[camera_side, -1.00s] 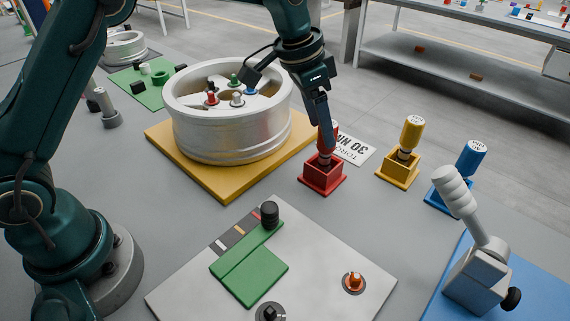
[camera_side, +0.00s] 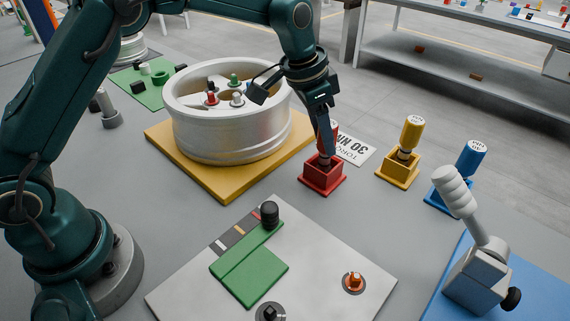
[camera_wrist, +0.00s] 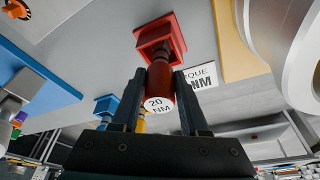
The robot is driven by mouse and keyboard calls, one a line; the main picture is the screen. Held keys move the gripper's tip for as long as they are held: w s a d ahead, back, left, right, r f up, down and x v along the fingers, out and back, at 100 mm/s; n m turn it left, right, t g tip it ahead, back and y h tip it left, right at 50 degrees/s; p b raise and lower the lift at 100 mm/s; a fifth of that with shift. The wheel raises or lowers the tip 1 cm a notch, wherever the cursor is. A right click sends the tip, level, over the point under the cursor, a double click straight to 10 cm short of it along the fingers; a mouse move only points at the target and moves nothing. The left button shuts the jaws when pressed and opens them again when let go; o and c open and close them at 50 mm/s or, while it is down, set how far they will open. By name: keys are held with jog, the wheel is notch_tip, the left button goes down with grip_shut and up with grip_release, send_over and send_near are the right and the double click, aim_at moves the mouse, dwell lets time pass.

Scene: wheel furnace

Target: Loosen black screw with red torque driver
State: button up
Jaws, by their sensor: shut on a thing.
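The red torque driver (camera_side: 325,145) stands upright in its red square holder (camera_side: 332,181), to the right of the wheel. In the wrist view the driver (camera_wrist: 160,85) has a white end marked 20 NM, and its lower end goes into the red holder (camera_wrist: 150,33). My gripper (camera_side: 327,138) is shut on the driver's handle, one finger on each side; it also shows in the wrist view (camera_wrist: 160,97).
A yellow driver (camera_side: 411,133) and a blue driver (camera_side: 470,158) stand in matching holders to the right. The wheel rests on a yellow plate (camera_side: 225,190). A lever fixture (camera_side: 475,280) stands front right. A grey board (camera_side: 320,275) lies in front.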

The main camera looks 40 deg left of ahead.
grip_shut()
jog(key=shift+r, duration=3.55)
jog(key=shift+f+m, duration=0.1)
jog(key=shift+m, duration=0.5)
jog(key=shift+s+f+m+h, duration=0.25)
jog(key=shift+m+h, duration=0.05)
jog(key=s+d+m+g, duration=0.1)
jog(key=s+d+m, duration=0.2)
jog(key=s+m, duration=0.2)
jog(key=s+d+m+g, duration=0.2)
jog(key=s+d+m, duration=0.2)
jog(key=s, duration=0.7)
jog(key=s+d+m+g, duration=0.1)
jog(key=s+d+m, duration=0.3)
jog(key=s+m, duration=0.3)
jog(key=shift+s+r+g+h, duration=0.25)
jog(key=shift+s+g+h, duration=0.05)
jog(key=shift+s, duration=0.65)
